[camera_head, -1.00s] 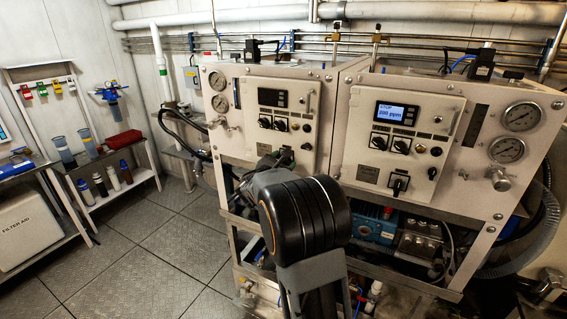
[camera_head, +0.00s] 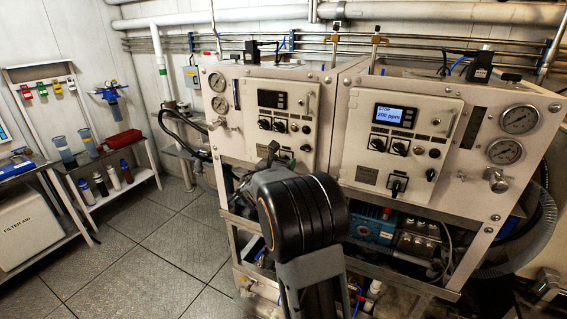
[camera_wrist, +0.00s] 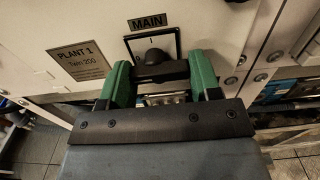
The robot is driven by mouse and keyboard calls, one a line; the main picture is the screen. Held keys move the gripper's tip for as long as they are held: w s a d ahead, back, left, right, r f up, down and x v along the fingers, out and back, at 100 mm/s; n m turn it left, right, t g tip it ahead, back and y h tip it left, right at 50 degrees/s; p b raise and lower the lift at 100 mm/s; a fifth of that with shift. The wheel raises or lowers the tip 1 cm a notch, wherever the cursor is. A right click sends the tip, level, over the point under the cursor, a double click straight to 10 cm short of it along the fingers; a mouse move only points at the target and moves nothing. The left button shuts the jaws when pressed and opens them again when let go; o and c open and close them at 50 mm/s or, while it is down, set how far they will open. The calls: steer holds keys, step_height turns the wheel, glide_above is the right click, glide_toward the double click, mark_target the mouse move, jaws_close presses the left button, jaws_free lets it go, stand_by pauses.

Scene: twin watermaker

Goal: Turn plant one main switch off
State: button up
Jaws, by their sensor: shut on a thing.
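The plant one main switch (camera_wrist: 153,57) is a black rotary knob on a square plate under the MAIN label (camera_wrist: 147,23) in the wrist view. My gripper (camera_wrist: 161,72) has its two green fingers closed on the switch handle, one on each side. A PLANT 1 plate (camera_wrist: 80,60) sits to the left of the switch. In the head view my gripper (camera_head: 272,155) is at the lower part of the left panel (camera_head: 285,100), and my arm hides the switch there. The left panel's display (camera_head: 272,98) is dark.
The right panel (camera_head: 400,140) has a lit display (camera_head: 396,115) reading STOP and 200 ppm, and its own black main switch (camera_head: 397,186). Pressure gauges (camera_head: 520,119) sit at the far right. Open floor (camera_head: 150,260) lies to the left, beside a bottle rack (camera_head: 110,180).

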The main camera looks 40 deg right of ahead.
steer(key=shift+w+r, duration=0.1)
steer(key=shift+r, duration=0.1)
steer(key=o, duration=0.7)
steer(key=shift+a, duration=0.15)
steer(key=shift+o, duration=1.1)
steer(key=shift+f, duration=0.15)
steer(key=b+v, duration=0.2)
steer(key=v, duration=1.1)
steer(key=shift+s+a, duration=0.25)
